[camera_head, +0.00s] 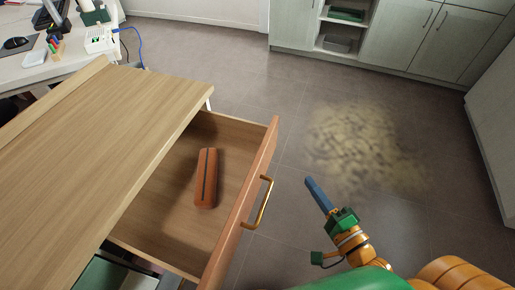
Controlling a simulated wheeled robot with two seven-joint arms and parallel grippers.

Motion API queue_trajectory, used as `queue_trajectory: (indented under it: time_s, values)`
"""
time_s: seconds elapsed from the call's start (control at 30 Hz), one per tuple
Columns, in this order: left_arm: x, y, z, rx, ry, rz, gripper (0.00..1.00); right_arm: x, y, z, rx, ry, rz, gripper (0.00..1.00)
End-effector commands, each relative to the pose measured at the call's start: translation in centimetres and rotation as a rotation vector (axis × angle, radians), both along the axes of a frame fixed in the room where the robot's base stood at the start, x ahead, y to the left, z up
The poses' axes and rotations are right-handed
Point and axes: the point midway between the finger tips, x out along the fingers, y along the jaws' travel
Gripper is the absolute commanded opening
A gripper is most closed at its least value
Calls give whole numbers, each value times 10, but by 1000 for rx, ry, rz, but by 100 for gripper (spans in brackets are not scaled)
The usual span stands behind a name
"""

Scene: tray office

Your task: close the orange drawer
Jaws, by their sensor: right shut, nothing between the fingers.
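The orange drawer (241,213) is pulled far out from under a wooden desk top. Its orange front panel faces right and carries a brass bar handle (261,202). An orange-brown pencil case (205,178) with a dark zip lies inside on the drawer floor. My right gripper (312,187) is to the right of the drawer front, its blue fingers together and empty. The fingertips point up and left, and a gap shows between them and the handle. My left gripper is not in the picture.
The wooden desk top (110,130) covers the left side. Behind it a white desk (75,60) holds a mouse, pens and a white box. Pale cabinets (400,35) line the back. The grey floor right of the drawer is open, with a mottled beige patch (362,140).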

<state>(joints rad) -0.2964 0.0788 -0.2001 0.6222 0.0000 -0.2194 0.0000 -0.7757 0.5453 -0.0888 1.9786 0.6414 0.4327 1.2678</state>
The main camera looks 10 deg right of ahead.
Motion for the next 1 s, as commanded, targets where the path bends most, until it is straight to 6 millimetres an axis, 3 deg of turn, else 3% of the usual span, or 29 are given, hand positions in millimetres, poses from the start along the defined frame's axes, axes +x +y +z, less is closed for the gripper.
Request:
queue_trajectory:
  time_s: [0.17, 0.6, 0.8, 1.0]
  values:
    - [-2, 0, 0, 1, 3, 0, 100, 16, 5, 11, 49, -25, 2, 0]
    - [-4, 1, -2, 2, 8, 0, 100, 105, 28, 11, 48, -22, 2, 0]
    - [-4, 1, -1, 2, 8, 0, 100, 118, 49, 9, 43, -19, 3, 0]
    - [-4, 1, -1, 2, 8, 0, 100, 121, 55, 9, 41, -18, 4, 0]
